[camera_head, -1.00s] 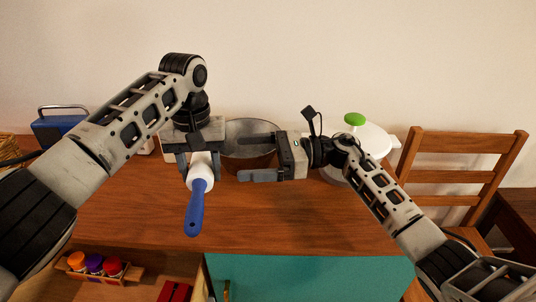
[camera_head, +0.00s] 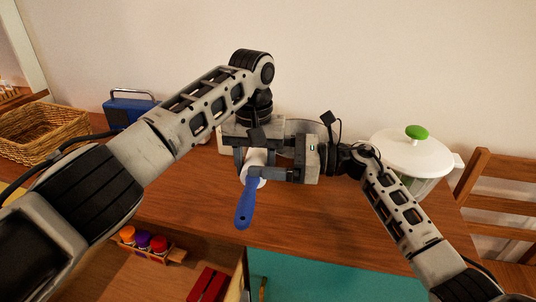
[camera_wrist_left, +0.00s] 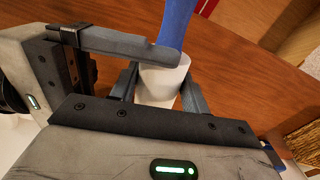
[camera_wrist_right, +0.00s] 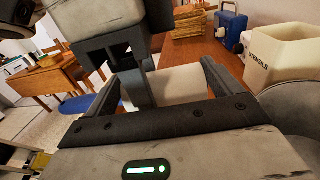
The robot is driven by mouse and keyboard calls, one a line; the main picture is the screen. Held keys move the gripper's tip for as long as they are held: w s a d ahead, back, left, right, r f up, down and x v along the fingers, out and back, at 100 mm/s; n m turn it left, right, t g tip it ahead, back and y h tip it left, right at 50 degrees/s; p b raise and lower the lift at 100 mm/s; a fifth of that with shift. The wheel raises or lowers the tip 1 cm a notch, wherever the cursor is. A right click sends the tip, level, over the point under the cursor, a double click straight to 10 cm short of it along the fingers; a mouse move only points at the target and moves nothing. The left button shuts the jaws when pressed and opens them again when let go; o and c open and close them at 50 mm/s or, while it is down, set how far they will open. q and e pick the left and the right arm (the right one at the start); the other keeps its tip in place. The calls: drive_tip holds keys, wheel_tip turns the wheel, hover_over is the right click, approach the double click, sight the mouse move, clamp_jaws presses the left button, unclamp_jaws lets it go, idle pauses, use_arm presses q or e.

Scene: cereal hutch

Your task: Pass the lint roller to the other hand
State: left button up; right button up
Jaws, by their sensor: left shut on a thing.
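The lint roller has a blue handle (camera_head: 245,206) and a white roll (camera_head: 257,157). It hangs handle-down over the wooden counter. My left gripper (camera_head: 255,167) is shut on the white roll, and the left wrist view shows the roll (camera_wrist_left: 163,76) between its fingers. My right gripper (camera_head: 265,153) has come in from the right, its fingers apart around the roller. In the right wrist view the white roll (camera_wrist_right: 182,85) lies between the spread right fingers, beside a part of my left gripper. Whether the right fingers touch the roll cannot be told.
A wicker basket (camera_head: 40,131) and blue radio (camera_head: 130,108) stand at the left. A white-lidded pot (camera_head: 408,152) with a green knob stands at the right, by a chair (camera_head: 492,190). A utensils crock (camera_wrist_right: 290,52) shows in the right wrist view. The counter's front is clear.

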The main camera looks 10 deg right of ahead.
use_arm(q)
drive_tip(key=o, duration=1.1)
wheel_tip(320, 180, up, 12)
drive_tip(key=shift+r, duration=0.1)
